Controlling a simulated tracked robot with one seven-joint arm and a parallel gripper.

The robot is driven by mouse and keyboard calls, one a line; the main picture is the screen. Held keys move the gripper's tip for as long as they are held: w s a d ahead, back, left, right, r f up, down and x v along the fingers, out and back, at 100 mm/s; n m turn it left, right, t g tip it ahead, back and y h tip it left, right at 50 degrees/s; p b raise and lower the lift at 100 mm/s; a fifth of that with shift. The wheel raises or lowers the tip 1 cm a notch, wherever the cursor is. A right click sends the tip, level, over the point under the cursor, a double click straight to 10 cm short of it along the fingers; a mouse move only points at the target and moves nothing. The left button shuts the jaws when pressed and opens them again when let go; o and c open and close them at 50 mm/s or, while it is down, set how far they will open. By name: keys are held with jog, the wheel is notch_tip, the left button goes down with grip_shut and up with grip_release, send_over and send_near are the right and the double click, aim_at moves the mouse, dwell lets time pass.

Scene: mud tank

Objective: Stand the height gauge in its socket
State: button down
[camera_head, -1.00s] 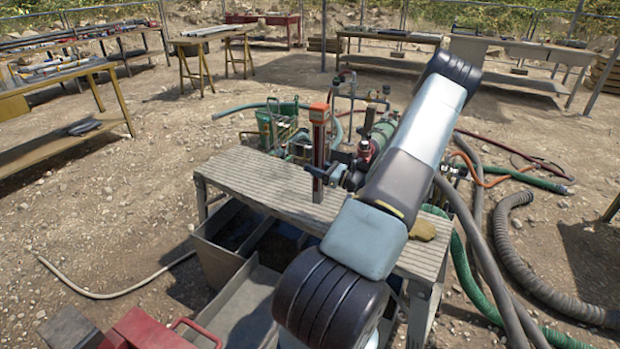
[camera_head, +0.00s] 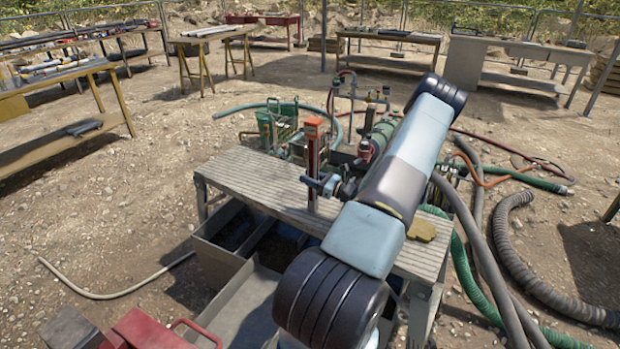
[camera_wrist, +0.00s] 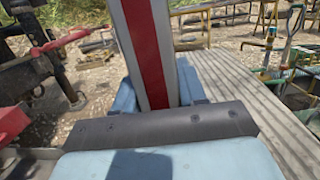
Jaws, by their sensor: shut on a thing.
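The height gauge (camera_head: 313,160) is an upright post with an orange-red top and a dark red and pale shaft. It stands near vertical over the ribbed bench top (camera_head: 255,178). My gripper (camera_head: 317,184) is shut around its lower part. In the wrist view the red and white shaft (camera_wrist: 150,50) rises between my blue fingers (camera_wrist: 158,95). The gauge's foot appears at the bench surface in the head view, but I cannot tell whether it touches. I cannot make out the socket; the gripper and gauge may hide it.
A yellowish lump (camera_head: 422,230) lies on the bench's right part. Green pump machinery (camera_head: 280,125) and pipes stand behind the bench. Open trays (camera_head: 235,240) are below its front edge. Thick hoses (camera_head: 540,270) lie on the right. The bench's left part is clear.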

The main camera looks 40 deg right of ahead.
jog(key=shift+f, duration=0.1)
jog(key=c, duration=0.6)
grip_release()
jog(key=shift+c, duration=0.2)
jog(key=shift+f, duration=0.1)
jog(key=v, duration=1.3)
jog(key=shift+s+r, duration=0.25)
jog(key=shift+s, duration=0.2)
